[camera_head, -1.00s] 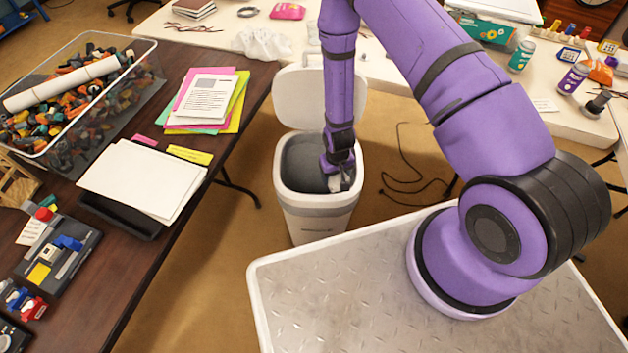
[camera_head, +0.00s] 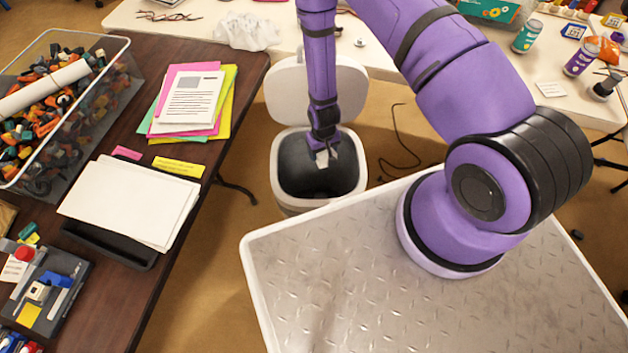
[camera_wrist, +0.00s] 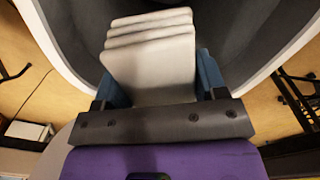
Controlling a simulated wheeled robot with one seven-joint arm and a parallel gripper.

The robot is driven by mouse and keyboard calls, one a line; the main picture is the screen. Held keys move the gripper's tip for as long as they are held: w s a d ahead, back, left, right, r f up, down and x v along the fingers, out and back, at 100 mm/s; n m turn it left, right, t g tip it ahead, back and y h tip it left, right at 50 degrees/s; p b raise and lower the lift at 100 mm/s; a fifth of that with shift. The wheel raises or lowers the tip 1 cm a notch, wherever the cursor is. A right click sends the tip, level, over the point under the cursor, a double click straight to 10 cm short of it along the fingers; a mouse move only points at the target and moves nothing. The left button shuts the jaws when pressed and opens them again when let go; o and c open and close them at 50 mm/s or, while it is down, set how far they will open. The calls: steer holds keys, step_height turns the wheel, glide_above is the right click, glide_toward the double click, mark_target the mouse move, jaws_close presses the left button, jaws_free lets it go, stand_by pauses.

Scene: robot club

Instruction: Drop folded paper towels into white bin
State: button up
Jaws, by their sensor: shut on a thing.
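The white bin (camera_head: 318,206) stands on the floor between the tables with its lid (camera_head: 345,90) raised at the back. Its dark inside shows. My gripper (camera_head: 322,162) points down over the bin's opening. In the wrist view my gripper (camera_wrist: 152,88) is shut on the folded paper towels (camera_wrist: 150,55), a pale stack of several layers between its blue fingers. In the head view the towels (camera_head: 322,159) show as a small pale patch at the fingertips. The bin's rim (camera_wrist: 75,60) shows around them in the wrist view.
A dark wooden table (camera_head: 225,100) on the left holds a clear tub of parts (camera_head: 120,62), papers and a tray. My metal-topped base is in front of the bin.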

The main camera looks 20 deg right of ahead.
steer(key=shift+f, duration=1.7)
steer(key=o, duration=1)
steer(key=shift+r, duration=0.1)
step_height(320, 180, up, 11)
steer(key=shift+f, duration=0.2)
